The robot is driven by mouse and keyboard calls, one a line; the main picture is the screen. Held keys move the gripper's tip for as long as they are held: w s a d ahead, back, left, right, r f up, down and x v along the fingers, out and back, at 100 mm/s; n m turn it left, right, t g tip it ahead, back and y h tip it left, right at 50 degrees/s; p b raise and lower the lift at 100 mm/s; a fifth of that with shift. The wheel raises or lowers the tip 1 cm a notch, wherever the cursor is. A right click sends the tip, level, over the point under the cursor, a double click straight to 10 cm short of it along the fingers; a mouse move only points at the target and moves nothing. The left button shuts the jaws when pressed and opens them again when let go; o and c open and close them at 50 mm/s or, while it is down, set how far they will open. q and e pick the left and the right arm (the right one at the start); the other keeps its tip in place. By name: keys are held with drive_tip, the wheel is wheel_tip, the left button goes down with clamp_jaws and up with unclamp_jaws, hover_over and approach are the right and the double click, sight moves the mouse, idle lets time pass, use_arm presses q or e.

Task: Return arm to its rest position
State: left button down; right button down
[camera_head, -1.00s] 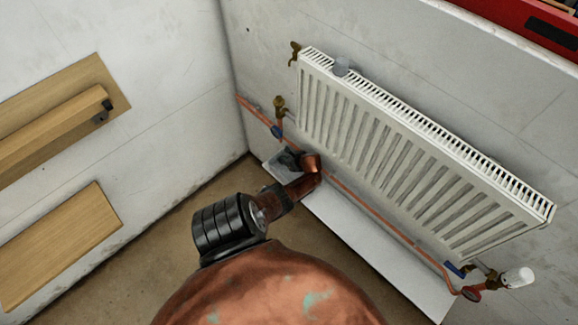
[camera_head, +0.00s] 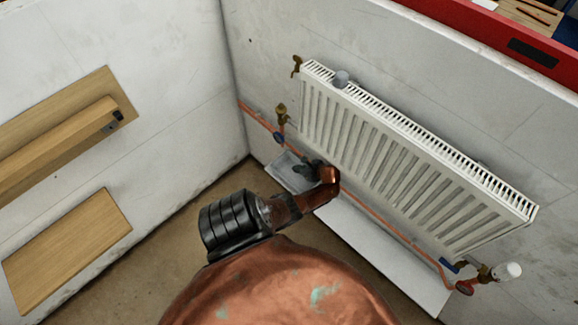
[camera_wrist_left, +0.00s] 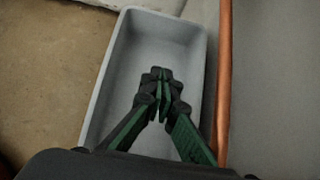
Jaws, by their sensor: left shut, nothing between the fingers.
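My left arm (camera_head: 289,207), copper-coloured with black parts, reaches from the bottom towards the wall below the radiator. My left gripper (camera_head: 309,166) is small and partly hidden by the arm in the head view. In the left wrist view the gripper (camera_wrist_left: 160,76) has green and black fingers with their tips together, shut and empty. They appear over a grey tray (camera_wrist_left: 108,100) whose visible inside is bare. The tray also shows in the head view (camera_head: 284,178), on the floor by the wall. My right gripper is not in view.
A white radiator (camera_head: 400,150) hangs on the wall. A copper pipe (camera_head: 375,217) runs below it, close beside the tray, between a left valve (camera_head: 281,112) and a white-capped right valve (camera_head: 507,271). A pale board (camera_head: 390,260) lies below. A wooden shelf (camera_head: 60,138) juts from the left wall.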

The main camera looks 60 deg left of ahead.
use_arm(q)
drive_tip(key=v, duration=0.2)
drive_tip(key=shift+d+r+p, duration=0.2)
drive_tip(key=shift+d+p, duration=0.05)
drive_tip(key=shift+p, duration=0.05)
drive_tip(key=shift+w, duration=0.1)
